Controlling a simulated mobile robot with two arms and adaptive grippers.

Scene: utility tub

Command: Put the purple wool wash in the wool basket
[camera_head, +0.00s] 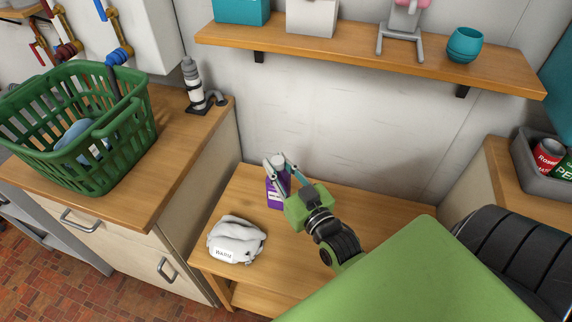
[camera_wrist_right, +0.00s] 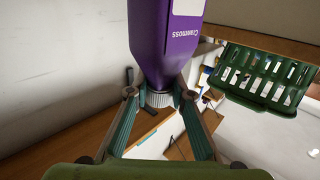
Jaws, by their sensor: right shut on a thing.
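The purple wool wash bottle (camera_head: 277,193) is at the low wooden bench near the wall, partly hidden by my right gripper (camera_head: 281,162). In the right wrist view, the purple bottle (camera_wrist_right: 165,40) has white lettering, and its pale ribbed cap (camera_wrist_right: 159,98) sits between the fingers. My right gripper is shut on the bottle at its cap end. I cannot tell whether the bottle touches the bench. A green slatted basket (camera_head: 118,128) stands on the left counter with a blue item (camera_head: 75,135) inside; I see no label naming it. My left gripper is not in view.
A white cloth bundle (camera_head: 236,240) with a printed tag lies on the low bench (camera_head: 375,208). The higher wooden counter (camera_head: 180,150) borders the bench on the left. A shelf (camera_head: 340,50) runs above, and a grey bin (camera_head: 540,165) with cans stands at the right.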

